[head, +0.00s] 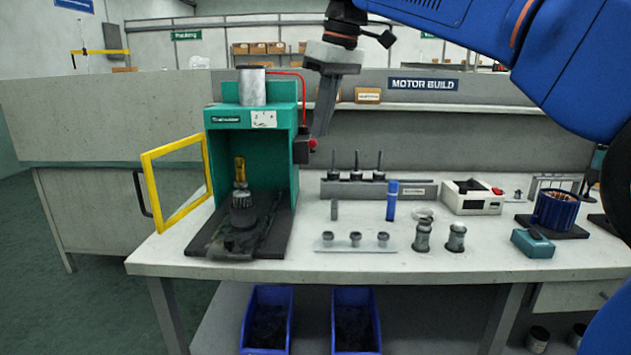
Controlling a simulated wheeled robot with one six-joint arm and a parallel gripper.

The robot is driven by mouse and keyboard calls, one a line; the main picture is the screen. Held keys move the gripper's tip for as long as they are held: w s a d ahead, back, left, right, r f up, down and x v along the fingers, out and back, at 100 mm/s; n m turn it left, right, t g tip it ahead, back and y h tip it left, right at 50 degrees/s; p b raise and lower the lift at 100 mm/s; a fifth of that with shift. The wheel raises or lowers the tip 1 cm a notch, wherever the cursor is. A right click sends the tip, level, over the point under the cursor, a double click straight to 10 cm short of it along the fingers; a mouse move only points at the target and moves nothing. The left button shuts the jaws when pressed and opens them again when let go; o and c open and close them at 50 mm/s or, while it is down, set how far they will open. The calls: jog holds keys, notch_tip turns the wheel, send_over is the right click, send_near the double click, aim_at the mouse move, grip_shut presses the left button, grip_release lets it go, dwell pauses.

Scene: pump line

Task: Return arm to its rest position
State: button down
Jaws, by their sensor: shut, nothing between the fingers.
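My arm is blue and reaches in from the upper right of the head view. My gripper (322,132) points down, shut and empty, its tips just right of the green press (223,117) and close to the red knob (312,143) on the press's side. I cannot tell whether the fingers touch the knob. The press's yellow-framed door (150,190) stands open to the left.
The workbench (330,265) holds a rack (375,189) with several dark pins, a blue cylinder (391,200), metal parts (422,236), a white device (472,198), a blue-sided pot (555,209) and a teal box (532,243). Blue bins (267,318) sit below.

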jog(key=s+d+f+m+t+h, duration=0.1)
jog(key=s+d+f+m, duration=0.2)
jog(key=s+d+f, duration=0.35)
jog(key=s+d+f+m+t, duration=0.1)
jog(key=s+d+f+m, duration=0.25)
jog(key=d+f, duration=0.6)
jog(key=s+d+f+m, duration=0.1)
jog(key=s+d+f, duration=0.3)
jog(key=f, duration=0.3)
jog(key=s+d+f+m+h, duration=0.1)
jog(key=s+d+f+m, duration=0.1)
jog(key=s+d+f, duration=0.2)
jog(key=s+d+f+m+t, duration=0.1)
jog(key=s+d+f, duration=0.2)
jog(key=s+f, duration=0.4)
notch_tip(320, 180, down, 3)
jog(key=shift+s+d+f, duration=0.1)
jog(key=shift+s+d, duration=0.25)
jog(key=shift+d, duration=0.05)
